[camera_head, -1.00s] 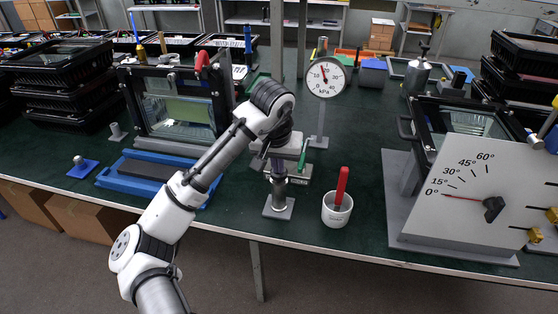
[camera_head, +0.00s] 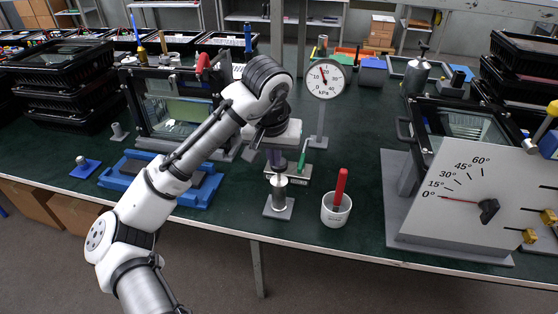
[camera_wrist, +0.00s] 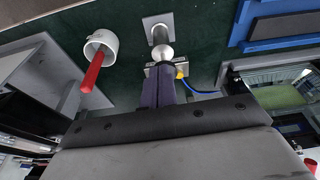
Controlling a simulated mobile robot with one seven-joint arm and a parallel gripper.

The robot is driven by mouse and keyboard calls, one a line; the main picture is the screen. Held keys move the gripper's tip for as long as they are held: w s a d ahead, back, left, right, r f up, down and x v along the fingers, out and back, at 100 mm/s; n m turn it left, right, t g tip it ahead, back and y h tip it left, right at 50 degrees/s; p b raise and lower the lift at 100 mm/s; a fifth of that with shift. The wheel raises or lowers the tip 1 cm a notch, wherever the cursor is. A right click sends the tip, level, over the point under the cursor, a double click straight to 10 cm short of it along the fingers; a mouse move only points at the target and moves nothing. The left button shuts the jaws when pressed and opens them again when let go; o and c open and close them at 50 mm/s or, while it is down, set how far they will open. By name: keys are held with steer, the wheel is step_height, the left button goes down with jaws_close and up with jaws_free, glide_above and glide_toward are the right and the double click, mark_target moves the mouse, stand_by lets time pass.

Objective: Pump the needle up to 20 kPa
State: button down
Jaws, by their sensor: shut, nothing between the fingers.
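The round white gauge (camera_head: 326,78) marked kPa stands on a grey post. Its red needle points up and slightly left, near the 20 mark; the exact reading is too small to tell. The pump (camera_head: 279,197) is a short upright metal cylinder on a square plate, with a silver round knob on top. In the wrist view the knob (camera_wrist: 162,53) lies just beyond my fingertips. My gripper (camera_head: 276,166) is shut and empty just above the knob; whether it touches is unclear. Its purple fingers (camera_wrist: 158,80) are together in the wrist view.
A green-handled valve (camera_head: 303,156) stands close behind the pump. A white cup (camera_head: 335,213) with a red-handled tool is right of it. A tilted fixture with an angle scale (camera_head: 465,205) fills the right. A framed housing (camera_head: 180,108) and blue tray (camera_head: 200,193) are left.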

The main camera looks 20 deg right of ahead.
steer(key=v, duration=0.7)
steer(key=shift+r, duration=0.3)
steer(key=shift+s, duration=0.1)
stand_by(0.8)
